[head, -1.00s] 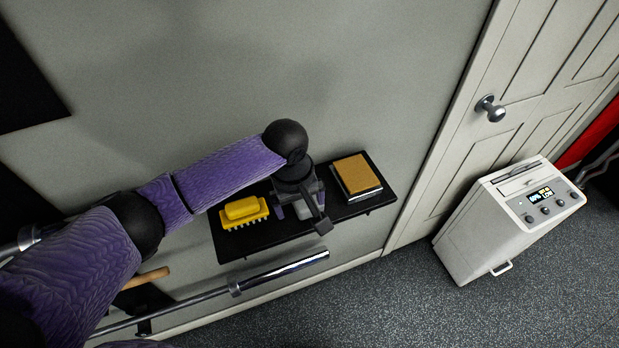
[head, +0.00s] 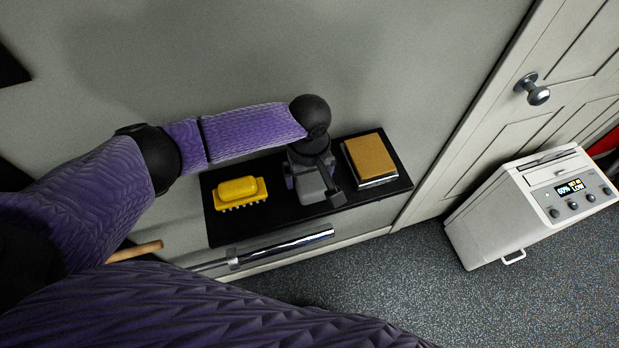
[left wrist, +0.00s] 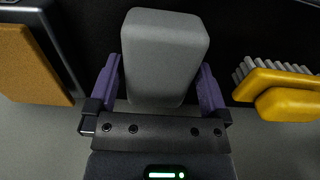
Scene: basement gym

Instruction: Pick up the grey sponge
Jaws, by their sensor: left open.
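The grey sponge (left wrist: 163,55) is a rounded block. In the left wrist view it sits between the two purple fingers of my left gripper (left wrist: 160,85), with a finger on each side. My left gripper (head: 306,180) is open over the black shelf (head: 288,218). In the head view the sponge (head: 311,190) shows partly below my wrist, which hides the rest. I cannot tell whether the fingers touch it. My right gripper is not in view.
A yellow brush (head: 239,192) lies on the shelf left of the sponge. A tan-topped block (head: 370,155) lies to the right. A metal bar (head: 285,246) runs below the shelf's front edge. A white appliance (head: 500,215) stands by the door (head: 480,130).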

